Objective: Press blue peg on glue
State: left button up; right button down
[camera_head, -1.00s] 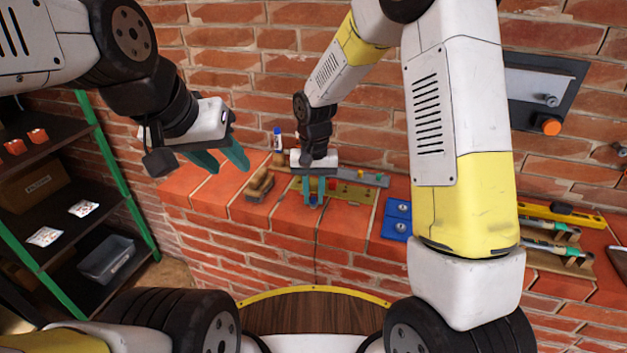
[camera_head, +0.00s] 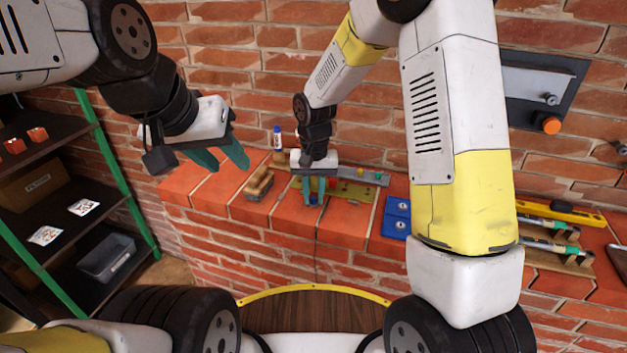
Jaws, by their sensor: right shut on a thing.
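The blue peg (camera_head: 313,200) is a small blue spot low between the teal fingers of my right gripper (camera_head: 313,190). That gripper points down over the brick ledge and is shut on the peg, whose body is mostly hidden by the fingers. My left gripper (camera_head: 222,158) hangs in the air at the left of the ledge, with its fingers apart and nothing between them. No patch of glue can be made out. A white bottle with a blue cap (camera_head: 277,137) stands at the back of the ledge.
A brush-like wooden tool (camera_head: 259,184) lies left of my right gripper. A greenish board with small coloured pegs (camera_head: 352,190) lies just right of it, then a blue case (camera_head: 396,218). A dark shelf (camera_head: 85,235) stands at the left. A wall panel (camera_head: 540,90) hangs at the right.

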jog(key=shift+f, duration=0.25)
dwell(0.7)
jog(key=c, duration=0.9)
grip_release()
jog(key=shift+r, duration=0.15)
jog(key=shift+r, duration=2.9)
